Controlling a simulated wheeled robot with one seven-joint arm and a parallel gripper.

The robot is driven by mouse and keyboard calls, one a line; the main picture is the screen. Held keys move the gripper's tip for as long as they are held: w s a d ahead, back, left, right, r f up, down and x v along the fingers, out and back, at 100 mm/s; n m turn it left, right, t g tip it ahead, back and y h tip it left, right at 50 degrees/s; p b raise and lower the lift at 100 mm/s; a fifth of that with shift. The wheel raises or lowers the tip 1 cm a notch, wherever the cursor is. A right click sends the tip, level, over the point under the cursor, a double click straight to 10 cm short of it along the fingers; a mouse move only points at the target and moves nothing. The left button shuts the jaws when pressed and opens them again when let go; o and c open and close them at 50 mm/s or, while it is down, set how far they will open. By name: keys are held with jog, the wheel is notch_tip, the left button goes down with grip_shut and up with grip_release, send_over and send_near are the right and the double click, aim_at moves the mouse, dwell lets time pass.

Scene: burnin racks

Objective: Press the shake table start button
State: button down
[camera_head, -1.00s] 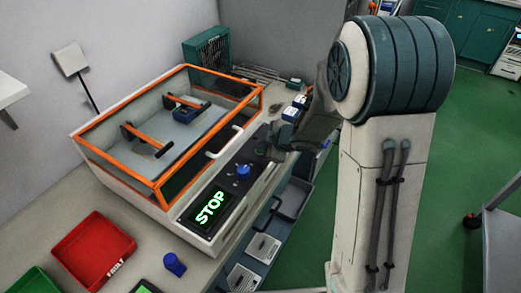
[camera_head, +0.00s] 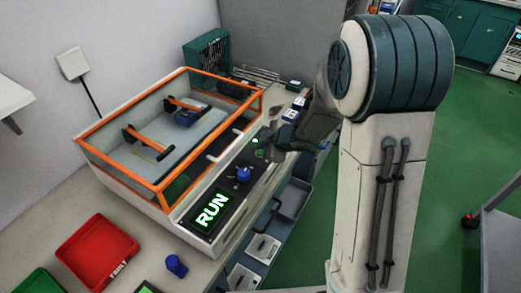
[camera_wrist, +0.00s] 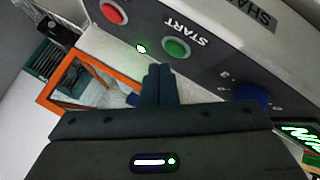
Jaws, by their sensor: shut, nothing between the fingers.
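The shake table (camera_head: 115,181) stands on the bench with an orange-framed clear cover. Its display (camera_head: 211,212) reads RUN in green. The green START button (camera_wrist: 176,48) shows in the wrist view, with a lit green lamp (camera_wrist: 141,48) beside it and a red button (camera_wrist: 113,11) to its left. My gripper (camera_wrist: 158,68) is shut and empty, its fingertips just below the START button in the wrist view, seemingly a little apart from it. In the head view my gripper (camera_head: 265,147) is over the far end of the control panel.
A blue knob (camera_head: 243,174) sits on the panel, and a white handle (camera_head: 225,145) is on the cover. A red FAULTY bin (camera_head: 97,252) and a blue knobbed object (camera_head: 176,266) are on the bench at front left. Open drawers (camera_head: 290,199) jut out below the bench.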

notch_tip(320, 180, up, 5)
jog(key=p, duration=0.5)
dwell(0.8)
jog(key=s+d+r+m+t+h, duration=0.1)
jog(key=s+d+r+m+h, duration=0.55)
jog(key=d+r+m, duration=0.4)
jog(key=s+r+m+g, duration=0.2)
jog(key=s+m+g, duration=0.2)
jog(key=s, duration=1.5)
jog(key=shift+s+r+m+g+y, duration=0.35)
jog(key=shift+r+m+g+y, duration=0.1)
jog(key=shift+m, duration=0.6)
